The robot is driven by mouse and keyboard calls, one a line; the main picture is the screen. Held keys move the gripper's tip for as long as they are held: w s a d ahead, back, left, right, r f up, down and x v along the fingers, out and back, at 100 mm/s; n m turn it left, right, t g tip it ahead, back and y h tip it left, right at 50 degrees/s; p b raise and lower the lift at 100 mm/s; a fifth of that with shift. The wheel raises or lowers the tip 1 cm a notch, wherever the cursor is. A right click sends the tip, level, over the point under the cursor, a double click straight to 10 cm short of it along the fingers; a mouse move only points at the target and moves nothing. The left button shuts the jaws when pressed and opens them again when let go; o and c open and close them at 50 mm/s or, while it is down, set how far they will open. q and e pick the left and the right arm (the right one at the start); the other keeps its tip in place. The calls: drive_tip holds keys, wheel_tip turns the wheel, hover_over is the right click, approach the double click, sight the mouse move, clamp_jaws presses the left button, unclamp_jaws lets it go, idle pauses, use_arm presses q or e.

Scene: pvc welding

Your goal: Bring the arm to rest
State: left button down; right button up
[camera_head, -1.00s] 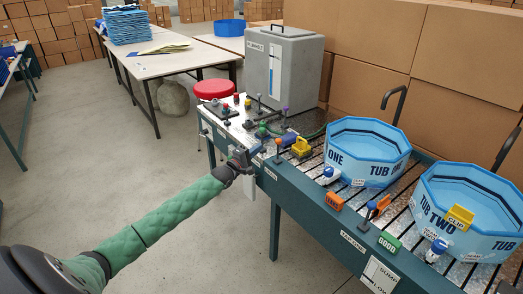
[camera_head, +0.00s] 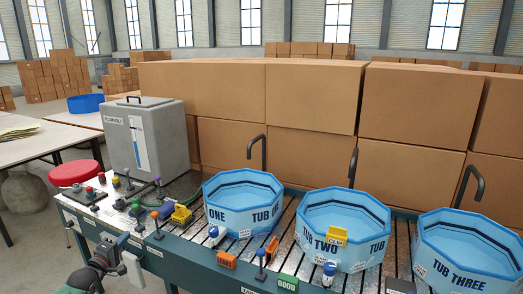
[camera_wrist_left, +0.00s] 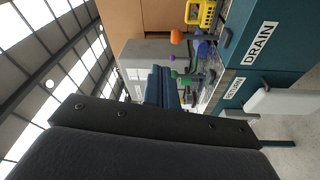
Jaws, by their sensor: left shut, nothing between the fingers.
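My left arm comes in from the lower left in the head view, in a green sleeve. Its gripper (camera_head: 116,246) is shut and empty, in front of the bench's near edge at the left end. In the left wrist view the dark gripper fingers (camera_wrist_left: 160,88) point toward the bench and its levers, apart from them. My right gripper does not show.
The bench (camera_head: 190,262) carries tub one (camera_head: 243,204), tub two (camera_head: 343,228) and tub three (camera_head: 468,252). Boxes (camera_head: 310,95) rise behind. A red stool (camera_head: 76,173) stands left.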

use_arm(q)
drive_tip(key=s+d+f+m+g+y, duration=0.25)
drive_tip(key=s+f+m+g, duration=0.2)
drive_tip(key=f, duration=0.25)
drive_tip(key=s+d+f+m+g+y, duration=0.1)
drive_tip(key=s+d+f+m+g, duration=0.2)
drive_tip(key=f+m, duration=0.3)
drive_tip(key=s+d+f+m+g+y, duration=0.25)
drive_tip(key=s+f+m, duration=0.2)
drive_tip(key=f, duration=0.25)
drive_tip(key=s+d+f+g+h, duration=0.1)
drive_tip(key=s+d+f+g, duration=0.1)
drive_tip(key=s+d+f, duration=0.5)
drive_tip(key=s+d+f+g+h, duration=0.1)
drive_tip(key=s+d+f+g, duration=0.1)
drive_tip(key=s+d+f, duration=0.5)
drive_tip(key=s+d+f+g+h, duration=0.1)
drive_tip(key=s+d+f+g, duration=0.2)
drive_tip(key=s+d, duration=0.9)
drive_tip(key=s+f, duration=0.3)
drive_tip(key=s, duration=0.8)
drive_tip(key=shift+d+f, duration=0.4)
